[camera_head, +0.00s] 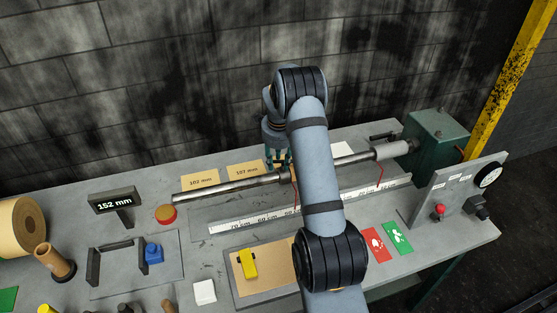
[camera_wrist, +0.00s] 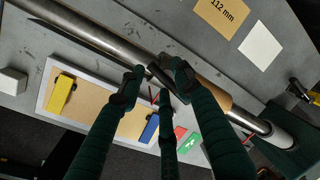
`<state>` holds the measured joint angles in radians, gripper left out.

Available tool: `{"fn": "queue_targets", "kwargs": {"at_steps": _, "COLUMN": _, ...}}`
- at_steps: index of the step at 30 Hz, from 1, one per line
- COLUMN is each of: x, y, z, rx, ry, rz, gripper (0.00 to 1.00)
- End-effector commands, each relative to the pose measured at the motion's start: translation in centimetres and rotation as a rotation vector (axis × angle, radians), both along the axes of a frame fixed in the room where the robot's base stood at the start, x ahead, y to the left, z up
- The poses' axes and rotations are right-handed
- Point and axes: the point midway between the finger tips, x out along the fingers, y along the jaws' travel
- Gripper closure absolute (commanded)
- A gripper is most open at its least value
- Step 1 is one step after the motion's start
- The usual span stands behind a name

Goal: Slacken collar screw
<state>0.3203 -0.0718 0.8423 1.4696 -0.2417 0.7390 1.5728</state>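A long grey steel shaft (camera_head: 235,184) runs across the bench to a green housing, and it also shows diagonally in the wrist view (camera_wrist: 88,33). My gripper (camera_head: 279,158) is over the middle of the shaft. In the wrist view its dark green fingers (camera_wrist: 155,80) are spread apart at the shaft, with a gap between the tips. A small dark piece (camera_wrist: 157,74) shows in this gap, possibly part of the collar; I cannot tell whether a finger touches it. A brown section of shaft (camera_wrist: 213,94) lies beside the fingers. The collar screw cannot be made out.
A ruler (camera_head: 260,219) lies in front of the shaft. A tray (camera_head: 234,288) holds a yellow block (camera_head: 247,264). A "152 mm" display (camera_head: 113,201) stands left. The green housing (camera_head: 437,140) and a panel with a gauge (camera_head: 450,190) are at right. The wall is close behind.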

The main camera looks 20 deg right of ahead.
Motion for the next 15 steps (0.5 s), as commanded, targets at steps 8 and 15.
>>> {"fn": "queue_targets", "kwargs": {"at_steps": 8, "x": 0.02, "y": -0.04, "z": 0.05, "rx": 0.0, "ry": -0.001, "rz": 0.0, "gripper": 0.84}}
{"fn": "queue_targets", "kwargs": {"at_steps": 15, "x": 0.12, "y": -0.02, "z": 0.13, "rx": -0.002, "ry": -0.004, "rz": 0.002, "gripper": 0.98}}
